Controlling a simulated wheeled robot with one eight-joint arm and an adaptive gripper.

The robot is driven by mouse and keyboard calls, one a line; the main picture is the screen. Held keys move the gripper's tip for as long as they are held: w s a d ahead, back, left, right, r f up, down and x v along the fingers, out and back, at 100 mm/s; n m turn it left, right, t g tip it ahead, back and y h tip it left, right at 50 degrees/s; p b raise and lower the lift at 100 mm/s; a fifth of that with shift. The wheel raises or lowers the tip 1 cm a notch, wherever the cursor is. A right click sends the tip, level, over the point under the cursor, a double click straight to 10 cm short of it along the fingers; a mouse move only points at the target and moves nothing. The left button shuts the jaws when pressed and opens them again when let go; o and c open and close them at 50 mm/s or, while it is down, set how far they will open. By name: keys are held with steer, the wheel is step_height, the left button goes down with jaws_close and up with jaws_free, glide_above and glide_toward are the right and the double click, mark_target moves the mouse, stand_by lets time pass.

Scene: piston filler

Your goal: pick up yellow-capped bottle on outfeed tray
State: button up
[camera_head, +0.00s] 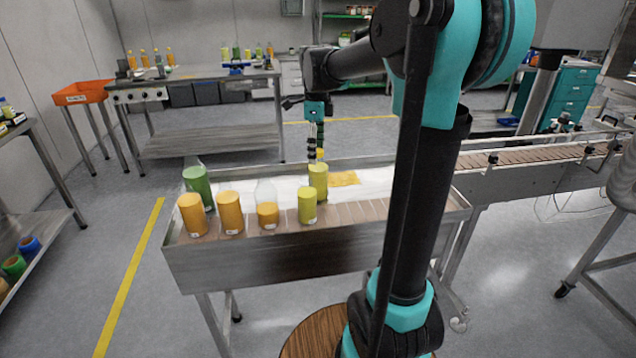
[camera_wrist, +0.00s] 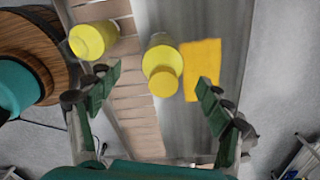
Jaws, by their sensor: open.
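The yellow-capped bottle (camera_head: 318,181), filled yellow-green, stands on the outfeed tray (camera_head: 245,265), towards its far side. My gripper (camera_head: 316,150) is open and points down over it, with the yellow top showing by the fingers. In the wrist view the bottle (camera_wrist: 162,60) stands between the two spread fingers of my gripper (camera_wrist: 156,86), a little beyond their tips. I cannot tell whether the fingers touch it. A second yellow-green bottle (camera_head: 307,207) stands nearer the tray's front edge; it is also left of the fingers in the wrist view (camera_wrist: 92,41).
Two orange bottles (camera_head: 230,212), a partly filled clear one (camera_head: 267,214) and a green one (camera_head: 197,186) stand left on the tray. An orange patch (camera_head: 344,179) lies right of the target. A conveyor (camera_head: 535,155) adjoins at right.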

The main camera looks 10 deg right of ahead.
mark_target(318, 164)
steer(key=shift+w+d+f, duration=0.1)
steer(key=shift+d+f, duration=0.05)
steer(key=shift+f, duration=1.15)
steer(key=shift+w+d+f, duration=0.1)
steer(key=shift+f, duration=1.2)
jaws_close()
